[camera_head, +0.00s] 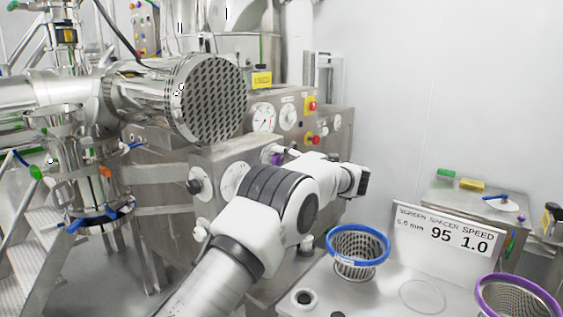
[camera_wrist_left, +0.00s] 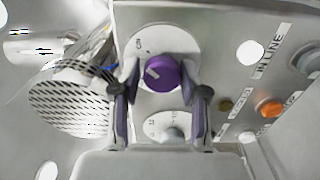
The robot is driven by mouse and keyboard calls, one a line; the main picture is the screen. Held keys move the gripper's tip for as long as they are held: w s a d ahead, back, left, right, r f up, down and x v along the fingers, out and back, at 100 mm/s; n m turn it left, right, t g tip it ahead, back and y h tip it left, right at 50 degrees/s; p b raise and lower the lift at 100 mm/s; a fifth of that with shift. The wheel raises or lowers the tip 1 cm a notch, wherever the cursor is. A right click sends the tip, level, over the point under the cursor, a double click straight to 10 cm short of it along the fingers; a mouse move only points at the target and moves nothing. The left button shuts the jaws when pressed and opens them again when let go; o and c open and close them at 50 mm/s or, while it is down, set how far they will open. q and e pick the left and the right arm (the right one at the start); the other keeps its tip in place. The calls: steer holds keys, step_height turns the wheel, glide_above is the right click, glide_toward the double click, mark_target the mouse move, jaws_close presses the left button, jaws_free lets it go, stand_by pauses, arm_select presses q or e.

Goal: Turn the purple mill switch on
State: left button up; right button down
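The purple mill switch (camera_wrist_left: 160,74) is a round knob on a pale dial plate, seen in the left wrist view; its light mark points up and left. My left gripper (camera_wrist_left: 160,92) is open, one finger on each side of the knob. I cannot tell whether the fingers touch it. In the head view a bit of purple (camera_head: 278,158) shows at the panel, mostly hidden by my left wrist, and the left gripper (camera_head: 290,153) is largely hidden too. My right gripper is not in view.
A white scaled dial (camera_wrist_left: 168,126) sits below the knob, and an orange button (camera_wrist_left: 270,107) to its right. A blue-rimmed basket (camera_head: 358,246), a purple-rimmed basket (camera_head: 515,298) and a sign (camera_head: 448,232) are at the right.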

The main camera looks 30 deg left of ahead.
arm_select(q)
steer(key=shift+o, duration=0.7)
steer(key=shift+a, duration=0.1)
steer(key=d, duration=1.2)
steer(key=shift+s, duration=0.45)
